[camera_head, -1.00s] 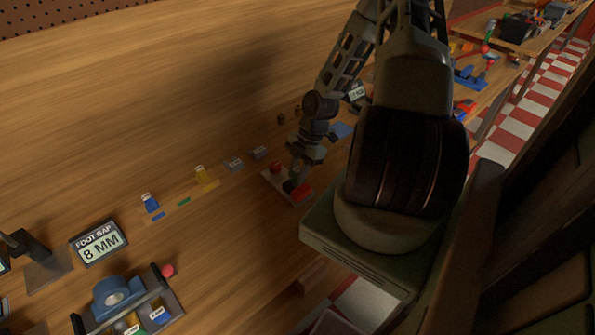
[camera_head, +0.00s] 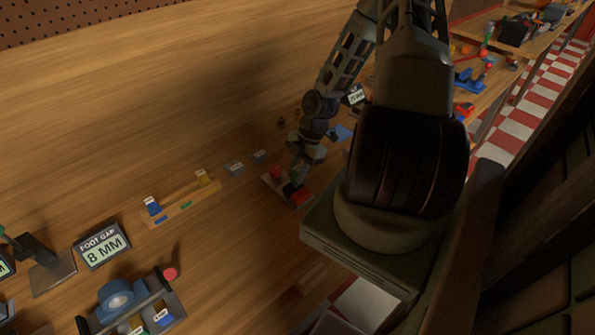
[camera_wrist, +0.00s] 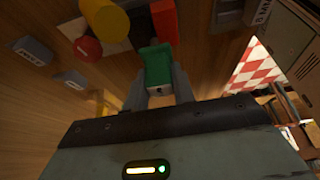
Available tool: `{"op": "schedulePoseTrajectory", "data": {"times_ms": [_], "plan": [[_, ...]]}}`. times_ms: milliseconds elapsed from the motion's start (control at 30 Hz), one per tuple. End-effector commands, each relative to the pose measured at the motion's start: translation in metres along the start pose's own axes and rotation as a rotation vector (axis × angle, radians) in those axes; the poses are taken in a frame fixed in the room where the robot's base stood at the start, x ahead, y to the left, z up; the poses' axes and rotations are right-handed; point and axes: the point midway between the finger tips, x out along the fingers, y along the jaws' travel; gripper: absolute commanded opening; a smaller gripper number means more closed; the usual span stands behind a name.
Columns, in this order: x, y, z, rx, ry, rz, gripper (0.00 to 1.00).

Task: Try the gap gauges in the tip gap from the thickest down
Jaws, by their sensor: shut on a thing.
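My gripper (camera_wrist: 157,90) is shut on a green gap gauge (camera_wrist: 157,66), which stands between the fingertips in the wrist view. Its far end lies close to a red block (camera_wrist: 166,20) on a small plate; I cannot tell whether it is inside a gap. The red block also shows in the head view (camera_head: 302,197), with my gripper (camera_head: 298,178) just above and beside it. A blue gauge (camera_head: 152,206) and a yellow gauge (camera_head: 201,177) stand on a wooden rack (camera_head: 170,216). The rack's green-marked place (camera_head: 187,205) is empty.
A red cylinder (camera_wrist: 88,48) and a yellow cylinder (camera_wrist: 108,20) stand near the green gauge. Two grey labelled blocks (camera_head: 234,168) (camera_head: 260,156) lie between rack and plate. A "FOOT GAP 8 MM" sign (camera_head: 102,246) and a blue device (camera_head: 118,298) are at lower left.

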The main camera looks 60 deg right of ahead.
Motion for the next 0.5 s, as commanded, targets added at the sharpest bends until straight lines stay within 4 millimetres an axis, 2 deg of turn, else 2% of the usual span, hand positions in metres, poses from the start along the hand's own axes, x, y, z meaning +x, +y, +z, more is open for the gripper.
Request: {"op": "schedulePoseTrajectory", "data": {"times_ms": [500], "plan": [[-0.03,0.0,-0.013,0.0,0.0,0.0,0.02]]}}
